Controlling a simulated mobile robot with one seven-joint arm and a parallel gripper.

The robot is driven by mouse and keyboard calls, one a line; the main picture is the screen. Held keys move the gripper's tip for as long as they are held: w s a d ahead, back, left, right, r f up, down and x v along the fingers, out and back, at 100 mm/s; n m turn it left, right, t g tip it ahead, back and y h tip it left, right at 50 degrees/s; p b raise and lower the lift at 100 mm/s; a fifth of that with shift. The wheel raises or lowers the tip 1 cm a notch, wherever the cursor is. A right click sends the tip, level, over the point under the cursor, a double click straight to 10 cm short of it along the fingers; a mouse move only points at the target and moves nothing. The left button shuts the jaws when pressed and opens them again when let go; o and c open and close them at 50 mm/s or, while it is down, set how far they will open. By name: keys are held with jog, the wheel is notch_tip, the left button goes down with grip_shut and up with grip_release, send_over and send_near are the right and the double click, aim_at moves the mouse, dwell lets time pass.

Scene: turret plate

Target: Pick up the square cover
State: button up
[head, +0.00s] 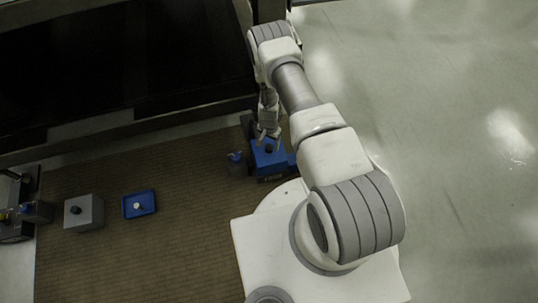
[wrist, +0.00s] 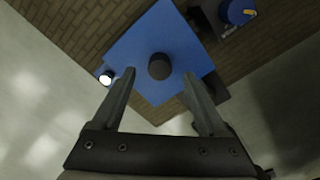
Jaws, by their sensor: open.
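The square cover (wrist: 135,45) is a flat blue square with a dark round knob (wrist: 159,66) standing at its middle. In the head view the blue square (head: 264,162) lies below my gripper (head: 268,137), with its dark knob partly between the fingers. In the wrist view my gripper (wrist: 160,76) is open, with one finger on each side of the knob in the picture. No finger visibly touches the knob. The height of the fingertips above the cover is hard to tell.
A grey block with a dark knob (head: 85,213) and a small blue tray with a pale knob (head: 139,204) stand left on the brown mat (head: 100,260). The mat between is clear.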

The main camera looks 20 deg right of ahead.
jog(key=shift+f, duration=0.95)
jog(key=shift+r, duration=0.1)
grip_shut()
dwell(0.5)
